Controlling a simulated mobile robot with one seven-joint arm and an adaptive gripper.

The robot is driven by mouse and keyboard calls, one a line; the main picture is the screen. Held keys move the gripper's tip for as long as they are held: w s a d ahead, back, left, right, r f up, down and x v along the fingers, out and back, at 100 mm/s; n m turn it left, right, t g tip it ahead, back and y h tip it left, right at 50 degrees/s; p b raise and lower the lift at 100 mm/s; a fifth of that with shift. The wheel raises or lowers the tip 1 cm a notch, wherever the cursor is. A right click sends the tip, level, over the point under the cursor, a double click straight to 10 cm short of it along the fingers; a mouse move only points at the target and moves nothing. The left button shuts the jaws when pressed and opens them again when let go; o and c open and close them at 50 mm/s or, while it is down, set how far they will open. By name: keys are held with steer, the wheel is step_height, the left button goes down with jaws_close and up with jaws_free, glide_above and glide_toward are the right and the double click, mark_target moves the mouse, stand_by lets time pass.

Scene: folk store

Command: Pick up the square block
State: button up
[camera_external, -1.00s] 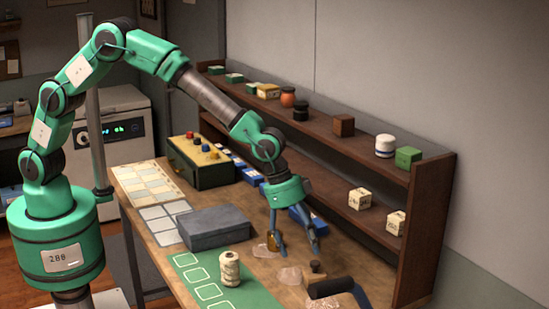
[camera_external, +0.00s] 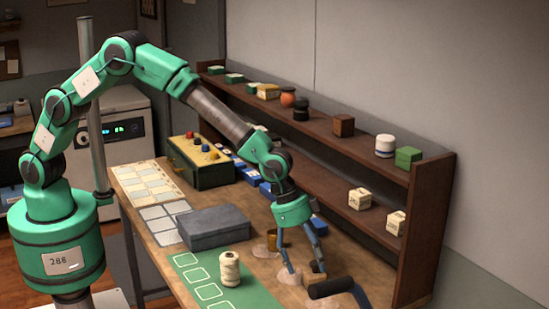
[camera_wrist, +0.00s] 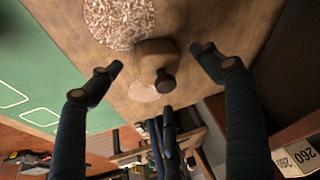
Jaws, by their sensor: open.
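A tan wooden block (camera_wrist: 153,48) with a dark round knob (camera_wrist: 165,82) stands on the table in the wrist view. I take it for the square block, though its colour blends with the wood. My gripper (camera_wrist: 156,58) is open, with one finger on each side of the block and gaps visible between. In the external view my gripper (camera_external: 307,274) points down, its fingertips low over the table; the block is mostly hidden there by the fingers.
A black-handled tool (camera_external: 331,288) lies close in front of my gripper. A small brass cup (camera_external: 272,238) stands behind it. Pale shavings (camera_wrist: 118,22) lie by the block. A grey box (camera_external: 213,229), a string spool (camera_external: 230,268) and a shelf rack (camera_external: 424,215) are nearby.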

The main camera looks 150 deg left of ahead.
mark_target(315, 272)
steer(key=shift+b+x, duration=0.45)
steer(key=shift+x, duration=1.5)
steer(key=shift+a, duration=0.1)
steer(key=shift+r, duration=0.1)
steer(key=c, duration=1.3)
